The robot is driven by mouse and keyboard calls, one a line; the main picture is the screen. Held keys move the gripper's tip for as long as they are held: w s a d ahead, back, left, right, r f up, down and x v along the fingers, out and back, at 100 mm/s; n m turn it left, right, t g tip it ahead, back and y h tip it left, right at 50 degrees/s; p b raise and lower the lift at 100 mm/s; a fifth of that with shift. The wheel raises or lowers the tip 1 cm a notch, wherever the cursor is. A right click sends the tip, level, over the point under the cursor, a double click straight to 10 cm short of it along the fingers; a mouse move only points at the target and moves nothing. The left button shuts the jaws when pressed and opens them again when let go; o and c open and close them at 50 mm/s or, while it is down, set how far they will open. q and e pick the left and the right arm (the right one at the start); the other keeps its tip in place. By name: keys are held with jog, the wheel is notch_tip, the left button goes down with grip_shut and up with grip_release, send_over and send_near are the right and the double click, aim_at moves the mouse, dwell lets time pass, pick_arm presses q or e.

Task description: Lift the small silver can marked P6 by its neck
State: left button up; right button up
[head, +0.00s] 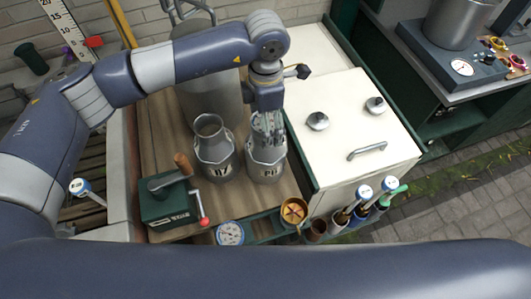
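Two small silver cans stand side by side on a wooden board. The left can (215,157) has its open mouth showing. The right can (266,166) stands beneath my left gripper (268,137). Both have dark marks on their front labels, too small to read surely, so I cannot tell which is P6. My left gripper points down at the neck of the right can, and its fingers hide most of that neck and mouth. I cannot tell whether the fingers are closed on it or only around it. My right gripper is out of view.
A large metal churn (208,92) stands behind the cans. A green crank box (168,203) is at front left. A cream cabinet (348,127) with lids and a handle is close on the right. A dial (230,233) and brass cup (293,211) line the front edge.

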pick_arm(q)
jog(key=shift+f, duration=0.9)
jog(key=shift+c, duration=0.5)
grip_shut()
jog(key=shift+w+r, duration=0.1)
jog(key=shift+r, duration=0.05)
jog(key=shift+r, duration=0.1)
